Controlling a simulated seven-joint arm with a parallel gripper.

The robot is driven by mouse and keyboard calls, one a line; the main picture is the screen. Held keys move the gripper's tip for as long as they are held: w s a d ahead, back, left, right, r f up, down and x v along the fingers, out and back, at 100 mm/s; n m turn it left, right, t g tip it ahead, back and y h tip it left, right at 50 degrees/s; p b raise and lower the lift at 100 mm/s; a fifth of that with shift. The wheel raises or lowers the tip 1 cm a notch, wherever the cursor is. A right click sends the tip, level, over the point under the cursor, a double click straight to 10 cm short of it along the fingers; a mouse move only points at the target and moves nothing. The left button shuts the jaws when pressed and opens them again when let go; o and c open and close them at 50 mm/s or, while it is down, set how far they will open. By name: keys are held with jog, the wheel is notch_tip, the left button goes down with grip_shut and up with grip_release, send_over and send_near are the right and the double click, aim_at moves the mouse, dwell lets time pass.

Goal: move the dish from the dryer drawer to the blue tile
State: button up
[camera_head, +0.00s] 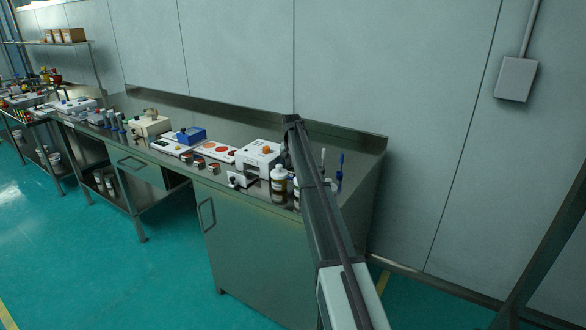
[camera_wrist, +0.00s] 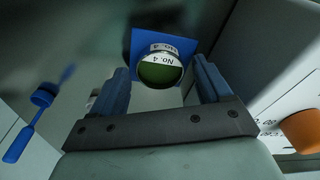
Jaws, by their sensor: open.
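In the wrist view, the dish (camera_wrist: 160,72) is round, with a green inside and a white label reading "No. 4". It appears to rest on the blue tile (camera_wrist: 186,44), whose near part is covered by the dish. My gripper (camera_wrist: 161,68) is open, with one finger on each side of the dish and visible gaps. The dryer (camera_wrist: 262,85) is the white box with an orange knob at the right. In the head view, the dryer (camera_head: 262,153) stands on the bench, and its drawer (camera_head: 236,180) appears pulled out. My arm hides the tile, dish and gripper there.
A blue-handled tool (camera_wrist: 35,122) stands left of my gripper in the wrist view. Blue tools (camera_head: 340,162) also show behind my arm in the head view. A brown bottle (camera_head: 279,184) stands before the dryer. Several items crowd the bench leftward; a wall rises behind.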

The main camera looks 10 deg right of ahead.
notch_tip(320, 180, up, 12)
jog(key=s, duration=0.1)
jog(key=shift+s+a, duration=0.2)
jog(key=shift+a, duration=0.05)
jog(key=shift+c, duration=0.3)
dwell(1.1)
